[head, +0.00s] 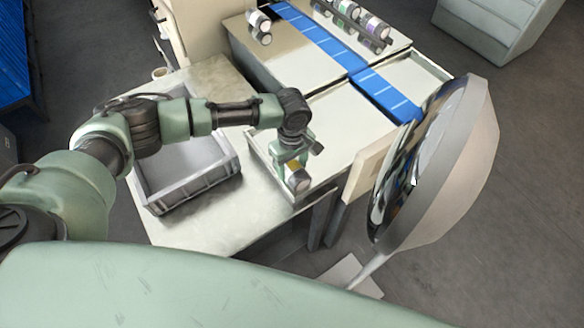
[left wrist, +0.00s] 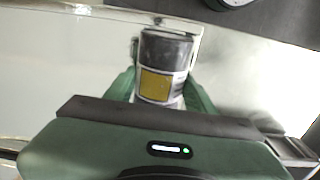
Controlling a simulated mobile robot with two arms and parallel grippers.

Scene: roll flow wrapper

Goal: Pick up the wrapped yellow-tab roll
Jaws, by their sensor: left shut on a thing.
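The wrapped roll with a yellow tab (head: 298,181) is at the near corner of the pale outfeed tray (head: 340,125). My left gripper (head: 291,168) points down and is shut on this roll. In the left wrist view the roll (left wrist: 165,50) sits between the two green fingers, with its dark end away from the palm and its yellow label (left wrist: 155,84) facing the camera. I cannot tell whether the roll touches the tray or hangs just above it. My right gripper does not show.
An empty-looking grey crate (head: 220,181) stands on the table (head: 230,222) left of the tray. A blue belt (head: 318,38) runs between pale panels. Several other rolls (head: 362,20) lie at the back. A large round mirror-like disc (head: 425,150) stands at right.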

